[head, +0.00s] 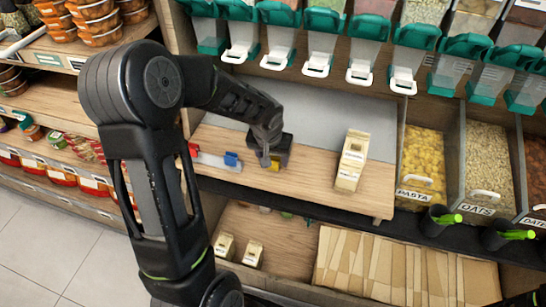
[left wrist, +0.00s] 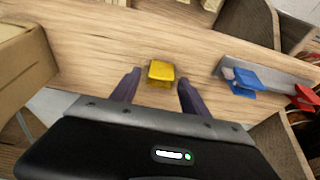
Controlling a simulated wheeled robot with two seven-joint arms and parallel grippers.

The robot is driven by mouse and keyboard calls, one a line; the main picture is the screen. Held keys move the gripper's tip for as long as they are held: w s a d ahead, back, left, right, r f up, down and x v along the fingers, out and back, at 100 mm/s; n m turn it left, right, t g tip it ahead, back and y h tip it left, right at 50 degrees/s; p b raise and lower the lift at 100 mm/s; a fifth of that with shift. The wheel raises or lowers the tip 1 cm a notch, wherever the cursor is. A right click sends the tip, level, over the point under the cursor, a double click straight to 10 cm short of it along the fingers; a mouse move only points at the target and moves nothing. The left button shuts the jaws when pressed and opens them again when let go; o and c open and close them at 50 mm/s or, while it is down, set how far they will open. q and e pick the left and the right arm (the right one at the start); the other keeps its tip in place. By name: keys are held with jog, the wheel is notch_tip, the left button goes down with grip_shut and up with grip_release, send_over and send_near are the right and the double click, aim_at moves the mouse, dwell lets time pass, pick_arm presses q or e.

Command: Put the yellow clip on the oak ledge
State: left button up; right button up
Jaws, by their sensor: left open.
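The yellow clip (left wrist: 160,71) is small and blocky. In the left wrist view it shows against the light wooden ledge (left wrist: 100,45), between the tips of my left gripper (left wrist: 158,86). The fingers are open, one on each side of the clip, with gaps visible. In the head view the yellow clip (head: 273,165) shows partly behind my left gripper (head: 267,158), over the wooden ledge (head: 310,185). I cannot tell whether the clip touches the wood. My right gripper is not in view.
A grey rail with a blue clip (head: 231,158) and a red clip (head: 193,149) lies left of the gripper. A cream carton (head: 351,160) stands on the ledge to the right. Dispensers (head: 325,45) hang above; pasta (head: 423,160) and oats bins are at right.

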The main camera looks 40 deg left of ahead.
pick_arm(q)
jog(key=v, duration=1.2)
jog(key=shift+p, duration=0.4)
